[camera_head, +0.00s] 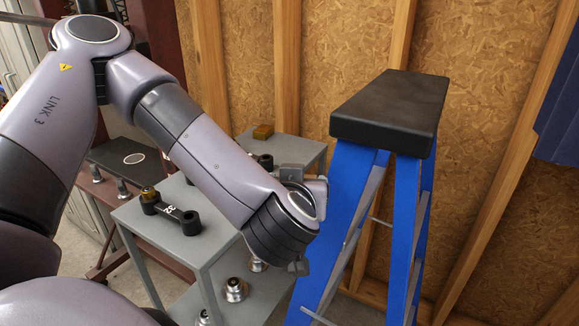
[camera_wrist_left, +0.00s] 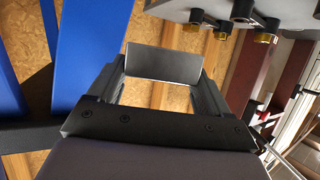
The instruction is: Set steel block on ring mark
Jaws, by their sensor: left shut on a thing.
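The steel block (camera_wrist_left: 163,64) is a plain grey plate-like piece between the fingers of my left gripper (camera_wrist_left: 160,82) in the left wrist view. The gripper is shut on it and holds it in the air. In the head view my left arm reaches between the grey cart and the blue ladder, and its wrist hides most of the gripper and the block. A pale ring mark (camera_head: 133,158) shows on a dark flat plate (camera_head: 112,153) at the left, behind the cart. The gripper is well to the right of this mark. My right gripper is out of view.
A blue stepladder (camera_head: 390,118) with a black top stands close on the right. A wood-panelled wall is behind.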

